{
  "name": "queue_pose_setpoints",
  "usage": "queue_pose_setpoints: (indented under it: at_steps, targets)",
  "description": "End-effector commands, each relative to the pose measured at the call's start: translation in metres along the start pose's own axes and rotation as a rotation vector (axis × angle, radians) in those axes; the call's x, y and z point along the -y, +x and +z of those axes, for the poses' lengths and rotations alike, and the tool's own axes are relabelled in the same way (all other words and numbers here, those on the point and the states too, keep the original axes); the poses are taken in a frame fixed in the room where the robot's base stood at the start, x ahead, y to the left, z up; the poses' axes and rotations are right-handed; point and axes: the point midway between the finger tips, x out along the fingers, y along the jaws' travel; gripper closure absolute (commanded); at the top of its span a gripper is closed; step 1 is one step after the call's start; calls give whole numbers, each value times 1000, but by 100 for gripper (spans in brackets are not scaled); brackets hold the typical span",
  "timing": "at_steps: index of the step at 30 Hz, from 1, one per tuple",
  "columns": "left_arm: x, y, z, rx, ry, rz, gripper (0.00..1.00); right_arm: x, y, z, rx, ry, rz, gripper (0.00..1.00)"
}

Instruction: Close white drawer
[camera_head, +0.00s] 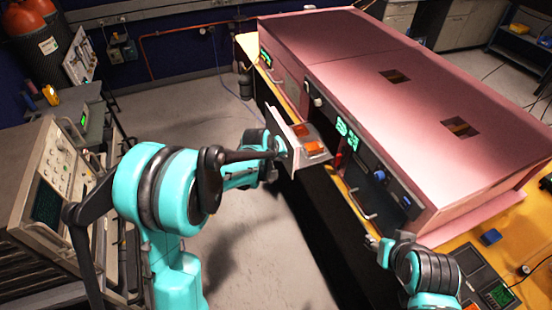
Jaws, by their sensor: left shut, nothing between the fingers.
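The white drawer (284,132) is pulled out of the front of the pink foam enclosure (345,48). Orange items (308,136) lie inside it. My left gripper (280,147) is shut and empty at the outer face of the drawer front, close to it; I cannot tell whether it touches. My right gripper (372,241) is low at the right, near the enclosure's front edge and apart from the drawer; its fingers are too small to read.
The enclosure stands on a yellow table (483,228). A blue knob (379,176) and a metal handle (362,209) are on its front. A blue block (491,237) and a dark device with a green screen (500,294) lie at the right. Grey floor (240,235) is free before the table.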

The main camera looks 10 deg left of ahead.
Motion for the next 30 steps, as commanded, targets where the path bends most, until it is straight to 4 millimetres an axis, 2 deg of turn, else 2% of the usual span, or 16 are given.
queue_pose_setpoints:
  at_steps: [12,18,24,30]
  targets:
    - [-91,49,1,1,4,4,100,0,7,5,0,0,0,54]
    - [-128,68,1,1,2,3,100,0,8,6,0,0,0,54]
    - [-151,80,0,0,1,2,100,0,9,6,0,0,0,54]
    - [-161,85,0,0,1,2,100,0,9,6,0,0,0,54]
